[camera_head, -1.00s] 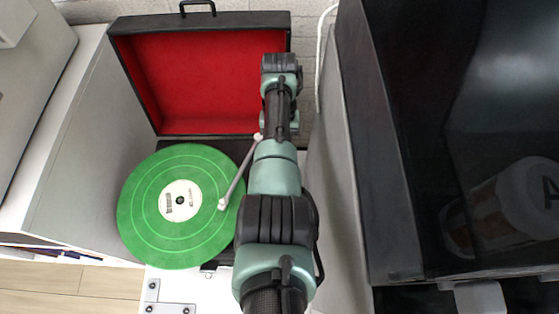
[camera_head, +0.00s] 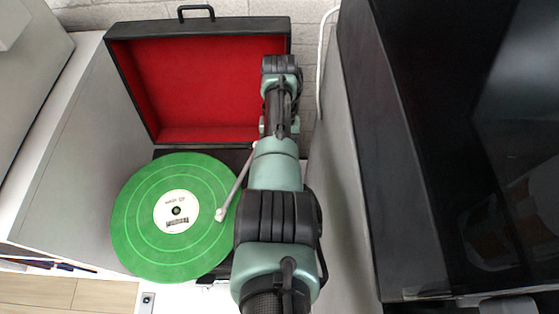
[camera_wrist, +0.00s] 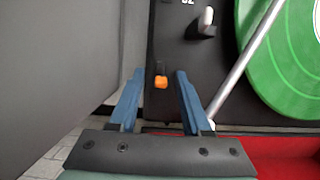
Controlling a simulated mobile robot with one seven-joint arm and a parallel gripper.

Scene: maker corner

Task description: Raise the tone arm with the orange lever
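The small orange lever (camera_wrist: 161,82) sits on the black deck of the record player in the wrist view. My gripper (camera_wrist: 158,74) has two blue fingers, spread apart, with the lever between them; I see no finger touching it. The pale tone arm (camera_wrist: 246,66) runs diagonally right of the fingers. In the head view the tone arm (camera_head: 235,185) reaches over the green record (camera_head: 145,235), its head end over the record; whether it touches is unclear. My arm hides the lever and fingers there.
The open case lid with red lining (camera_head: 205,90) stands behind the record. A large dark box-like object (camera_head: 420,150) is close on the right. A grey panel (camera_head: 75,160) is on the left. A small white-tipped peg (camera_wrist: 206,20) stands on the deck beyond the lever.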

